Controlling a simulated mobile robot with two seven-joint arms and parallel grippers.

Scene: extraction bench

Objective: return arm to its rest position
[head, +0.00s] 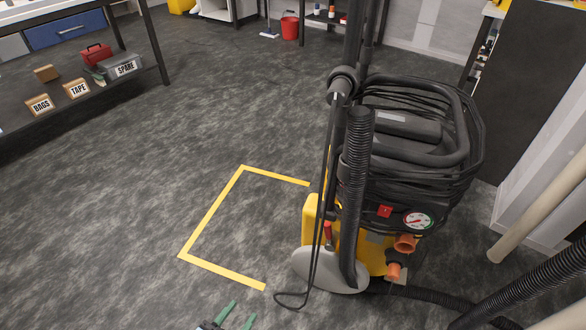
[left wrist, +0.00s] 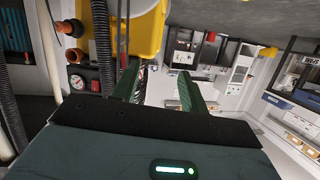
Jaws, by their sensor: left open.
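My left gripper (head: 230,316) shows at the bottom edge of the head view, with two green fingers spread apart and nothing between them. In the left wrist view the left gripper (left wrist: 158,86) also has its green fingers apart and empty. The rest of my left arm is out of the head view. In the head view the gripper is low and left of a yellow and black extraction machine (head: 385,215), apart from it in the picture. The machine (left wrist: 135,35) also shows in the wrist view, which looks upside down. My right gripper is not in view.
A yellow tape outline (head: 212,212) marks the floor left of the machine. A ribbed hose (head: 357,190) stands on the machine, and another hose (head: 530,288) runs right. A shelf (head: 75,122) with labelled boxes is at left. A red bucket (head: 290,26) stands behind. The middle floor is clear.

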